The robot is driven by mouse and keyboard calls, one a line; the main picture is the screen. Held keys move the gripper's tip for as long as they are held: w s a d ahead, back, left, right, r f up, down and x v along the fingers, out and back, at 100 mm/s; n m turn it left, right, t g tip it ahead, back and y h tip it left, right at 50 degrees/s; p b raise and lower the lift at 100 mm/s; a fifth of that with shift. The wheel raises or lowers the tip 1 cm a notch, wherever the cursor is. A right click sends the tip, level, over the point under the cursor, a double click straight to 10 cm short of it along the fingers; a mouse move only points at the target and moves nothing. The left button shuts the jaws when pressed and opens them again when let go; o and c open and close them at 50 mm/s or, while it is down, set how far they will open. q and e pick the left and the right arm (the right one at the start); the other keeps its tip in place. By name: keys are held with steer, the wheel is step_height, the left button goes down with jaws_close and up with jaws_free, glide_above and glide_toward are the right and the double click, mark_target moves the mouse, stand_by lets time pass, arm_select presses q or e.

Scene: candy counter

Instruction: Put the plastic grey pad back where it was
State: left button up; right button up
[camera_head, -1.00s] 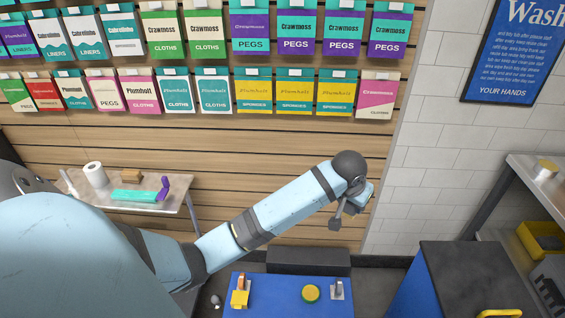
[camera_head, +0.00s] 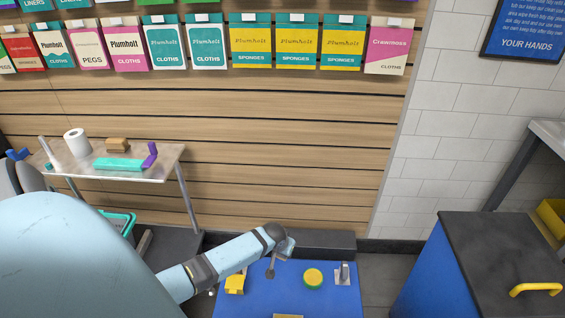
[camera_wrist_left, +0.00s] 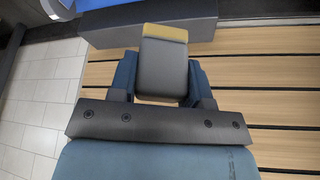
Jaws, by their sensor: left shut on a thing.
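My left gripper (camera_wrist_left: 160,80) is shut on a dark grey pad (camera_wrist_left: 163,72) with a yellowish far edge, as the left wrist view shows. The pad sits between the two blue fingers and sticks out past them. The held pad is too small to make out clearly there. My right gripper is not in view.
On the blue table, a yellow item (camera_head: 235,282) stands at the left and a small metal item (camera_head: 344,272) at the right. A dark grey block (camera_head: 330,241) lies behind it. A side table (camera_head: 160,172) holds a paper roll (camera_head: 77,142). A dark-topped counter (camera_head: 490,260) stands right.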

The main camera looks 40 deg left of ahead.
arm_select(q)
step_height(320, 180, down, 14)
steer(key=b, duration=0.7)
steer(key=shift+f, duration=0.75)
step_height(320, 180, down, 4)
steer(key=b, duration=0.2)
steer(key=shift+r+b, duration=0.25)
steer(key=shift+b, duration=0.15)
steer(key=shift+d+f, duration=0.1)
steer(key=shift+f, duration=0.25)
steer(key=shift+r, duration=0.15)
steer(key=o, duration=0.8)
steer(key=shift+o, duration=0.2)
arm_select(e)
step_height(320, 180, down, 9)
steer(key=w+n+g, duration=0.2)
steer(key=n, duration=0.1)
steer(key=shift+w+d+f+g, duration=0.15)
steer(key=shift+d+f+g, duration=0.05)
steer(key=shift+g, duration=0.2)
